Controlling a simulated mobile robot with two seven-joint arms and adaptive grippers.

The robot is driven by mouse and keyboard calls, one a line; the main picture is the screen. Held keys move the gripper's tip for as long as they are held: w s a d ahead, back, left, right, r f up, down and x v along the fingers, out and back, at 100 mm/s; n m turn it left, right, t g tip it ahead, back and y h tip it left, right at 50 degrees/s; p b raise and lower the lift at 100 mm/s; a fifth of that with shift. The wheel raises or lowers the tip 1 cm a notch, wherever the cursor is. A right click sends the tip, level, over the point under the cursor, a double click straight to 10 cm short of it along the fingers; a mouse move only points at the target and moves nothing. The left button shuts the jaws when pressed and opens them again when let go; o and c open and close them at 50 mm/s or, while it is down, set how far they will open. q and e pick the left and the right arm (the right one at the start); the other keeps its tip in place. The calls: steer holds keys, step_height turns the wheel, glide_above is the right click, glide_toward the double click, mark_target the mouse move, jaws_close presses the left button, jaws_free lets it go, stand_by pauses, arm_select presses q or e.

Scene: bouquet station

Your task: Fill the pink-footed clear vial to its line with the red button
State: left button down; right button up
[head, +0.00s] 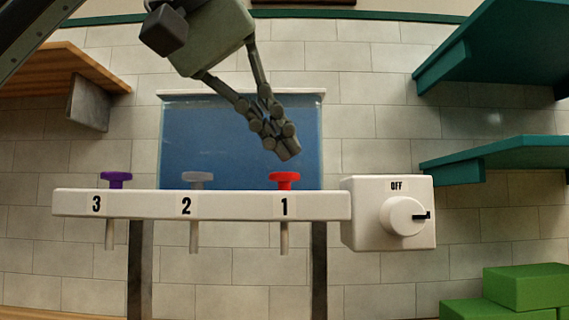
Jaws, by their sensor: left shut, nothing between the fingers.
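The red button (284,180) stands on top of the white dispenser bar (240,204), above the label 1. A thin spout (284,238) hangs under the bar below it. My left gripper (288,150) is shut and empty, its fingertips pointing down just above the red button, with a small gap between them in the picture. The pink-footed clear vial is not in view. My right gripper is not in view.
A grey button (198,180) above label 2 and a purple button (116,179) above label 3 share the bar. A white box with a knob (403,216) marked OFF adjoins its right end. A blue tank (200,130) stands behind. Teal shelves (500,154) and green blocks (525,287) are at right.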

mark_target(279, 173)
arm_select(q)
steer(key=shift+r+p, duration=0.4)
steer(key=shift+r, duration=2.15)
steer(key=shift+f, duration=0.1)
